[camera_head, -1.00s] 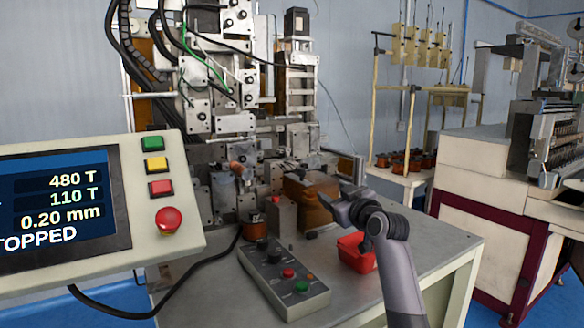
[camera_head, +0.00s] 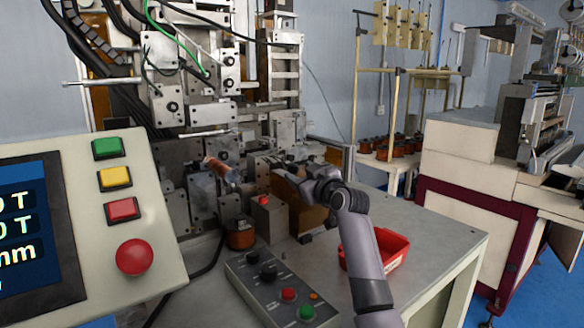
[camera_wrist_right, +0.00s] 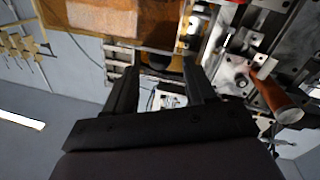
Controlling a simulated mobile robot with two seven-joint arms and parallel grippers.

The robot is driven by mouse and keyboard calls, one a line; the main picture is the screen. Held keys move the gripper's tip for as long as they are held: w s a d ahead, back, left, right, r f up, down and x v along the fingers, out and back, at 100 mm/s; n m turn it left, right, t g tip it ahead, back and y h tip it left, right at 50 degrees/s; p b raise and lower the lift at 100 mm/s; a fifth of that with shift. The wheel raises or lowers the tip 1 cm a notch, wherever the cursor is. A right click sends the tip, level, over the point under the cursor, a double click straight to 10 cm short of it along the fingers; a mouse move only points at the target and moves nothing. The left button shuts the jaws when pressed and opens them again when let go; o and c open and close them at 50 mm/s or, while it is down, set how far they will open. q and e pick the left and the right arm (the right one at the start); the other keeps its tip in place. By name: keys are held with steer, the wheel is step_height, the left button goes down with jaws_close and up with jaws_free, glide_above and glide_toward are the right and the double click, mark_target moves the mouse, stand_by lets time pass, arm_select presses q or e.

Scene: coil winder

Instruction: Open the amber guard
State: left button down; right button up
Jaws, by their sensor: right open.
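The amber guard (camera_head: 308,218) is a translucent brown-orange box at the front of the winding machine, partly hidden behind my right gripper. An amber panel (camera_wrist_right: 100,18) also shows at the top of the right wrist view. My right gripper (camera_head: 284,174) is at the guard's upper part in the head view. Whether it touches the guard I cannot tell. In the right wrist view its two dark fingers (camera_wrist_right: 163,65) are apart with nothing seen held between them. A copper-wound part (camera_head: 216,170) sits left of the guard. My left gripper is not in view.
A control box (camera_head: 268,290) with knobs and buttons stands at the table front. A red tray (camera_head: 393,250) is right of the guard, behind my right forearm. A copper spool (camera_head: 240,234) stands on the table. A large button panel (camera_head: 135,205) fills the lower left.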

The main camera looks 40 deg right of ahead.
mark_target(296, 170)
steer(key=shift+p+x, duration=0.35)
steer(key=shift+x, duration=2.25)
jaws_close()
